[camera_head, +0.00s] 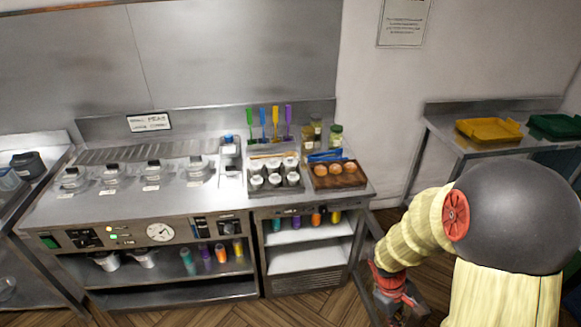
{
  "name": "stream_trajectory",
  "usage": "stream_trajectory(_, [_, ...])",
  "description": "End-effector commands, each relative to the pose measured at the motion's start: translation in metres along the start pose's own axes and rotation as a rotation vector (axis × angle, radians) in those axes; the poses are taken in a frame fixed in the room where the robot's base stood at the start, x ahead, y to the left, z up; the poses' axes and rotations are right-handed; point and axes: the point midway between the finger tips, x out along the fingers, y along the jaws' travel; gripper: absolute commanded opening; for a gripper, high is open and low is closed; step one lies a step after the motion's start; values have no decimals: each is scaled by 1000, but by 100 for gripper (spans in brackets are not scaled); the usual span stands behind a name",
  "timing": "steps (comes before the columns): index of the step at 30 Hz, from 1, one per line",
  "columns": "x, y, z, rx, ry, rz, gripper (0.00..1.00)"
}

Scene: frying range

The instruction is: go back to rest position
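My arm fills the lower right of the head view, with a dark rounded joint and pale yellow covers. It bends down to the left and ends in a red and dark part, where my gripper (392,300) is only partly seen near the bottom edge. It is to the right of the steel frying range (110,205) and apart from it. The fingers are too small and cut off to tell whether they are open or shut. I see nothing clearly held.
A side table (440,125) at right holds a yellow tray (489,131) and a green tray (556,126). Wooden floor (315,306) shows in front.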

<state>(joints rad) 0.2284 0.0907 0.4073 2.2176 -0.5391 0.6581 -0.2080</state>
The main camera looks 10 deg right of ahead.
Motion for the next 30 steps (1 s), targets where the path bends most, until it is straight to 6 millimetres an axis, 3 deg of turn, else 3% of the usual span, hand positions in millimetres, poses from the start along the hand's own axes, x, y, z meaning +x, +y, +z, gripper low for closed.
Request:
stream_trajectory(3, [-51, -13, 7, 179, 63, -14, 0])
stream_trajectory(9, [-124, -46, 20, 405, 196, -72, 0])
stream_trajectory(18, [-219, -95, 38, 537, 478, -151, 0])
stream_trajectory(24, [-267, -109, 51, 523, 673, -133, 0])
stream_trajectory(30, [-290, -113, 59, 502, 760, -112, 0])
